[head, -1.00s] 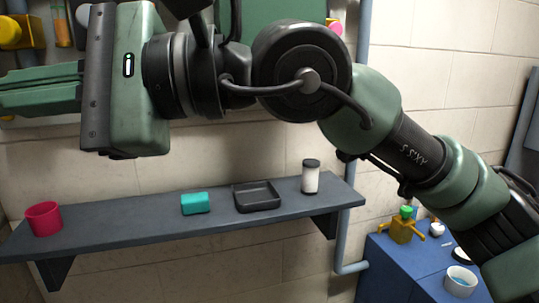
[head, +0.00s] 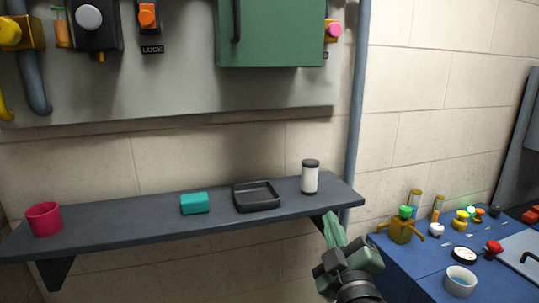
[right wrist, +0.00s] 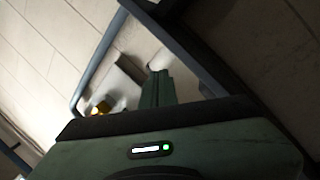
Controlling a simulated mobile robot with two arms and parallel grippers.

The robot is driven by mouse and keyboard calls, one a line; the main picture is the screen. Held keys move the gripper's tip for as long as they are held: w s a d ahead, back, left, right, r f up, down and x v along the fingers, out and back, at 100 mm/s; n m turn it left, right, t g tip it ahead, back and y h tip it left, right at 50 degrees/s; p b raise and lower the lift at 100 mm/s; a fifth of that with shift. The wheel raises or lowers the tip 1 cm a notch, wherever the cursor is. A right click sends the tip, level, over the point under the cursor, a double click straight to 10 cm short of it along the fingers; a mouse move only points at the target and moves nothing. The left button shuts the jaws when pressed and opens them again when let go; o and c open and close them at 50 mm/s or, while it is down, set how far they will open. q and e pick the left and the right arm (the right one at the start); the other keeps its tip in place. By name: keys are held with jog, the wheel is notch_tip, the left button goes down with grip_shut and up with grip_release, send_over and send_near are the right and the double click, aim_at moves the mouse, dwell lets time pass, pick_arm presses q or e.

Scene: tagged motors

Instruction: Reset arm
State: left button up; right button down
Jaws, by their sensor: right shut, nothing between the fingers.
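My right gripper (head: 334,230) shows in the head view at the lower middle right, below the right end of the shelf. Its green fingers point up and are together, with nothing between them. In the right wrist view the shut fingers (right wrist: 156,88) point toward the wall and the underside of the shelf. My left gripper is not in view.
A dark wall shelf (head: 110,233) holds a pink cup (head: 44,218), a teal block (head: 195,203), a black tray (head: 256,207) and a white canister (head: 310,180). A blue bench (head: 405,268) with several small items stands right. A grey pipe (head: 357,110) runs down the wall.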

jog(key=s+d+f+m+g+h, duration=0.1)
jog(key=s+d+f+m+g, duration=0.2)
jog(key=f, duration=0.5)
jog(key=s+d+f+m+g, duration=0.1)
jog(key=s+f+g, duration=0.25)
jog(key=f, duration=0.45)
jog(key=s+d+f+m+g+h, duration=0.15)
jog(key=s+f, duration=0.25)
jog(key=f, duration=0.4)
jog(key=s+d+f+m+g+y, duration=0.1)
jog(key=s+f+g, duration=0.4)
jog(key=s, duration=0.5)
jog(key=s+d+f+m+g, duration=0.2)
jog(key=s+f+g, duration=0.1)
jog(key=s+f, duration=0.55)
jog(key=s+f+g, duration=0.1)
jog(key=s+f, duration=0.1)
jog(key=f, duration=1.2)
jog(key=s+f+g, duration=0.1)
jog(key=s+f, duration=0.1)
jog(key=f, duration=1.1)
jog(key=s+d+f+g, duration=0.1)
jog(key=s+d+f, duration=0.1)
jog(key=s+f, duration=1.2)
jog(key=shift+s+d, duration=0.3)
jog(key=shift+s, duration=0.8)
